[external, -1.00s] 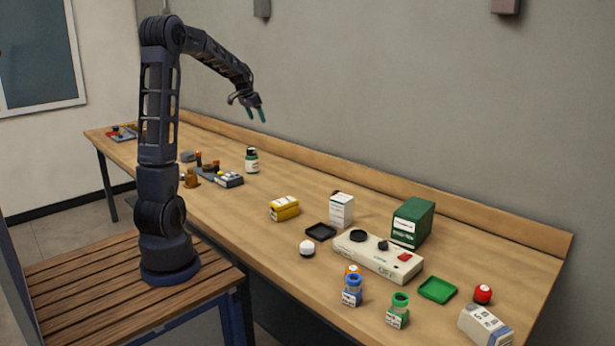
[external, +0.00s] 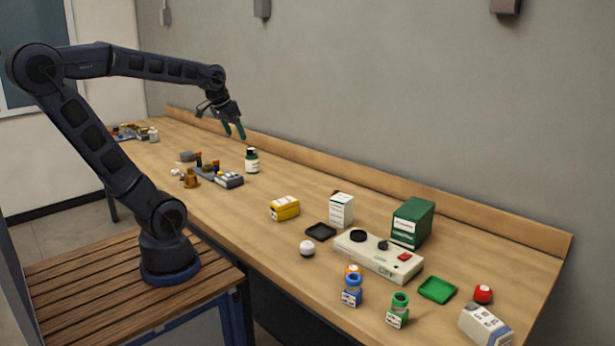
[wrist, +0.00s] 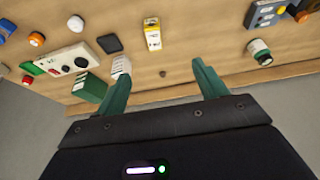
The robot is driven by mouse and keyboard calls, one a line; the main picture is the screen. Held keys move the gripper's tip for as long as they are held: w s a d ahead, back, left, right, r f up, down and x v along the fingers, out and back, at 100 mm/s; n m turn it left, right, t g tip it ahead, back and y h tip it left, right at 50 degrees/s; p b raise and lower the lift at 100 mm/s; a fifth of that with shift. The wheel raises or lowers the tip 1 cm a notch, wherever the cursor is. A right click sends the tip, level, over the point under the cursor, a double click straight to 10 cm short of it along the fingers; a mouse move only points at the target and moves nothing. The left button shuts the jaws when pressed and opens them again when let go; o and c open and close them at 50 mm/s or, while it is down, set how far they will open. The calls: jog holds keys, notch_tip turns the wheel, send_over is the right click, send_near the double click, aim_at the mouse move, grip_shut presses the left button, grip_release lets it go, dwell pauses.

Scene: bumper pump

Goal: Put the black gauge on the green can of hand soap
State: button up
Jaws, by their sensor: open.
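A green block-shaped can (external: 411,224) with a white label stands near the back of the bench on the right; its print is too small to read. It also shows in the wrist view (wrist: 89,87). A round black disc (external: 358,236), possibly the black gauge, sits on the left end of a cream device (external: 378,264) in front of the can. It shows as a dark oval in the wrist view (wrist: 82,62). My gripper (external: 236,134) is open and empty, above the bench's back part, far left of both. Its green fingers point down.
A yellow box (external: 284,208), white box (external: 341,210), black tray (external: 320,231) and white ball (external: 307,248) lie left of the device. Blue (external: 352,290) and green (external: 397,309) jars and a green tray (external: 437,289) are in front.

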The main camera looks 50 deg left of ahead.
jog(key=s+d+f, duration=0.2)
jog(key=s+f, duration=0.1)
jog(key=s, duration=0.4)
